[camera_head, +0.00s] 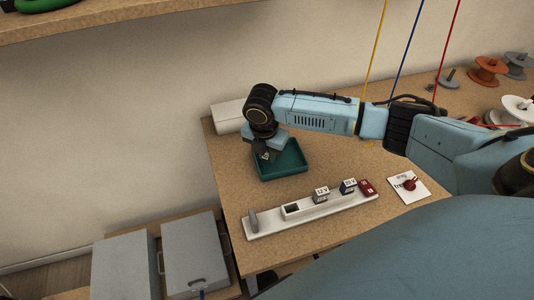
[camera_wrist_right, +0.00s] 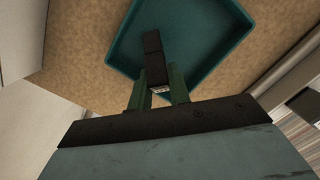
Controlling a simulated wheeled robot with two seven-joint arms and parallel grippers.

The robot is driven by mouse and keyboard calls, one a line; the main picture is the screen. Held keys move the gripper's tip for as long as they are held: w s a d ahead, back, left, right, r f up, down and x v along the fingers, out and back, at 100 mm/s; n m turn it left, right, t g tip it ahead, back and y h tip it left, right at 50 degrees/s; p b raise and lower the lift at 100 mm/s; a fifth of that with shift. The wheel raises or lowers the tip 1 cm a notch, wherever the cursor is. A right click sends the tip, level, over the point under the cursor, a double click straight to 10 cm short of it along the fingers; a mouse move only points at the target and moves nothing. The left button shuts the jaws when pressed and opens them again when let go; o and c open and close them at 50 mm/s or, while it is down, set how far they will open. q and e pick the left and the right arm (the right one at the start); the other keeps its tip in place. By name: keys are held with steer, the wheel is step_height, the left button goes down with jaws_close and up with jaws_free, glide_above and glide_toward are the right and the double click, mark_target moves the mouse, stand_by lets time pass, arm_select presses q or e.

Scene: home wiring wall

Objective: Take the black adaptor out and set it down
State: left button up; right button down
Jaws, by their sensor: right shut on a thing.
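My right gripper (camera_head: 262,153) is over the left part of the teal tray (camera_head: 285,175) in the head view. In the right wrist view its two green fingers (camera_wrist_right: 159,91) are shut on the black adaptor (camera_wrist_right: 152,48), a dark narrow block that sticks out past the fingertips over the tray (camera_wrist_right: 225,62). I cannot tell whether the adaptor touches the tray floor. My left gripper is not in view.
A white box (camera_head: 228,116) is behind the tray. A white card (camera_head: 409,187) lies right. Wires hang behind my arm.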

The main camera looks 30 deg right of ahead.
steer(key=shift+f, duration=0.1)
steer(key=c, duration=1.3)
jaws_free()
steer(key=shift+o, duration=0.3)
arm_select(q)
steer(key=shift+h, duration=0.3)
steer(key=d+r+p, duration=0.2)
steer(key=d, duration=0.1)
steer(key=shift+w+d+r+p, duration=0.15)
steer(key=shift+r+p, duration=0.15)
steer(key=shift+p, duration=0.1)
arm_select(e)
step_height(320, 180, up, 13)
steer(key=a, duration=0.1)
steer(key=shift+s+a, duration=0.25)
steer(key=shift+s, duration=0.2)
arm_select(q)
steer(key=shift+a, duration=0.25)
